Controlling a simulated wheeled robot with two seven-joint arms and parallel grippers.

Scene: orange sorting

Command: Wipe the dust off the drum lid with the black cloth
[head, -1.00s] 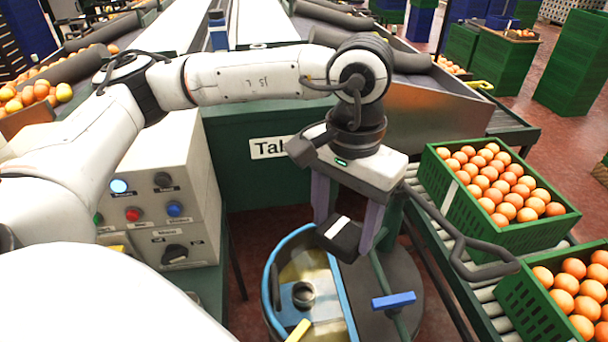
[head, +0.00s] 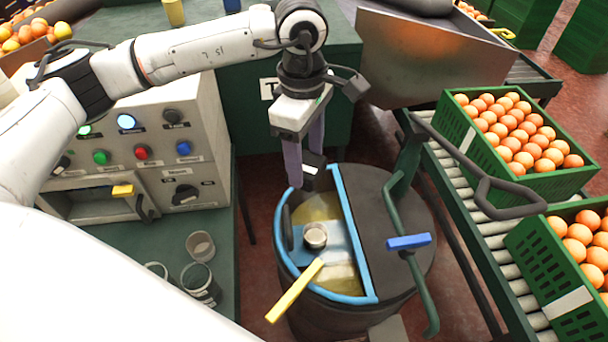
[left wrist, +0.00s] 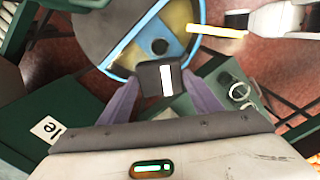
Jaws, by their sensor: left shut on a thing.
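The black cloth (head: 312,163) shows as a small dark block with a white stripe, also in the left wrist view (left wrist: 159,80). My left gripper (head: 303,180) is shut on it, with purple fingers at its sides. It is at the far edge of the drum (head: 330,312); I cannot tell whether the cloth touches it. The drum's top has a dark lid half (head: 385,205) at right with a blue handle (head: 408,241), and a blue-rimmed half (head: 350,230) at left. Yellowish patches (head: 318,208) show inside the blue rim.
A small round cup-like part (head: 315,236) sits inside the blue rim, and a yellow bar (head: 295,290) crosses its near edge. A roller conveyor (head: 480,215) with orange crates (head: 462,140) stands right, a control box (head: 150,140) left.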

